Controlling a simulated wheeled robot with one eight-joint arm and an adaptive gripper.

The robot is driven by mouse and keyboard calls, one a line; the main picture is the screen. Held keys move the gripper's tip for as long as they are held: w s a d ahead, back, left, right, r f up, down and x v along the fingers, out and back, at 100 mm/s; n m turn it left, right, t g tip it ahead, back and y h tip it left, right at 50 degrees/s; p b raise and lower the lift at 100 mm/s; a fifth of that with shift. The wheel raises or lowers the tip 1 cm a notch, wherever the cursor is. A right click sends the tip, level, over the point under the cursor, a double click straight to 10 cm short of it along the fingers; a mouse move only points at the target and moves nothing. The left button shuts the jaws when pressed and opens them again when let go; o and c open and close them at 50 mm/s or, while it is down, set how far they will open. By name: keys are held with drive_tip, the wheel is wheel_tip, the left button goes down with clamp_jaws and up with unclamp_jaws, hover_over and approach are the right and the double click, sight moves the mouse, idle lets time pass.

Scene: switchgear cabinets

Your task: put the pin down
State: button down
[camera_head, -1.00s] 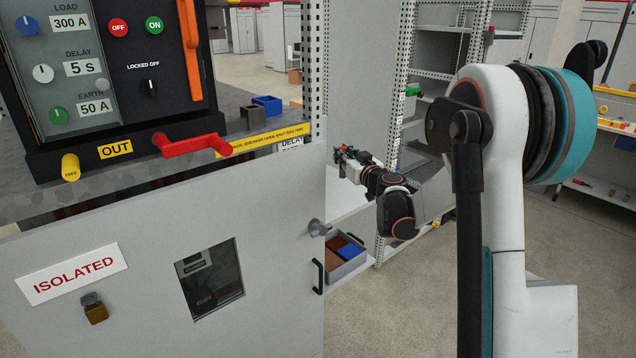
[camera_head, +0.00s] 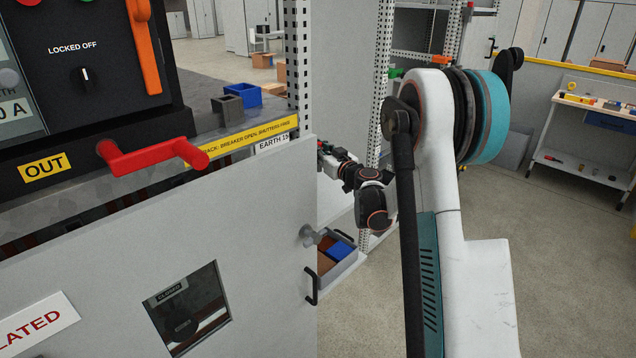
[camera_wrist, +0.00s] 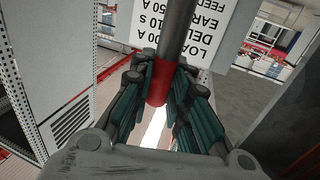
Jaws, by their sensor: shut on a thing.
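The pin (camera_wrist: 177,36) is a dark grey rod with a red section (camera_wrist: 158,84) in the wrist view. My gripper (camera_wrist: 165,92) is shut around the red section, with its green and grey fingers on both sides. The rod extends away toward the top of the wrist view, in front of a white printed sheet. In the head view my gripper (camera_head: 326,151) is small, beyond the edge of the grey cabinet door, and the pin's outline there is too small to make out clearly.
The grey door (camera_head: 90,255) with a window fills the lower left. A drawer tray (camera_head: 345,262) with blue and brown bins lies below my arm. Perforated shelving (camera_head: 377,130) stands close behind it. A workbench (camera_head: 590,118) is at the right; open floor lies before it.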

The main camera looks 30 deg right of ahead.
wheel_tip(320, 180, down, 10)
drive_tip(key=shift+f+b, duration=0.1)
drive_tip(key=shift+b, duration=1.1)
drive_tip(key=c, duration=1.5)
unclamp_jaws()
drive_tip(key=s, duration=0.4)
drive_tip(key=s+p, duration=0.1)
drive_tip(key=s, duration=0.3)
drive_tip(key=s+d, duration=0.1)
drive_tip(key=s, duration=0.3)
drive_tip(key=shift+p, duration=0.4)
